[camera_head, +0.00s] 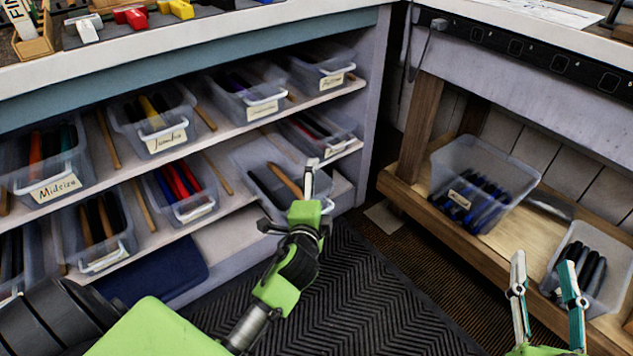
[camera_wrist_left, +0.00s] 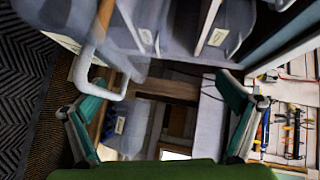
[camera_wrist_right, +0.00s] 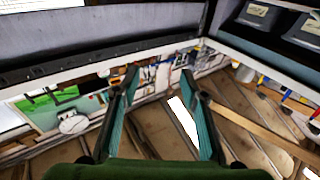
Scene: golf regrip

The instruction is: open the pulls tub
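I cannot read the word "pulls" on any label, so I cannot tell for certain which tub it is. In the left wrist view the fingers (camera_wrist_left: 158,108) are spread wide. A pale handle loop (camera_wrist_left: 121,88) shows beside the left finger; I cannot tell if they touch. My right gripper (camera_head: 545,278) is open and empty, before the wooden bench.
Several labelled tubs of grips, such as the Midsize tub (camera_head: 53,190) and the Jumbo tub (camera_head: 162,142), fill the shelves. Tubs (camera_head: 512,160) of dark grips stand on the wooden bench (camera_head: 408,188) at right. A black mat (camera_head: 365,290) covers clear floor between.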

